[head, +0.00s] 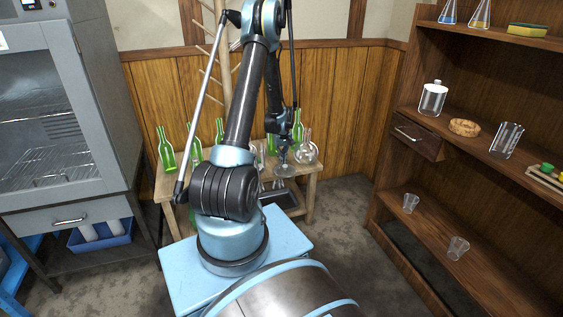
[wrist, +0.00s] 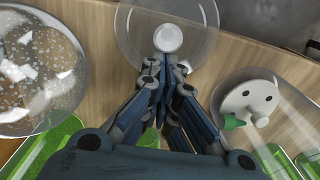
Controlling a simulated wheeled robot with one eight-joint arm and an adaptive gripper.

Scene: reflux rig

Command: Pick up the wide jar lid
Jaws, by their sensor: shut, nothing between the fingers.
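A wide, clear round lid with a white knob (wrist: 168,38) shows at the top of the wrist view, over the wooden table. It looks like the wide jar lid; what is under it is hard to make out through the glass. My gripper (wrist: 164,62) is shut with its fingertips close together beside the knob, and nothing is between them. In the head view my gripper (head: 284,160) is low over the back table, among the glassware. The lid is too small and too covered there to tell apart clearly.
Green bottles (head: 166,148) and a round clear flask (head: 305,152) stand close around my gripper on the wooden table (head: 310,187). A speckled glass globe (wrist: 40,70) is at the left in the wrist view. A shelf (head: 470,215) with glassware stands at the right.

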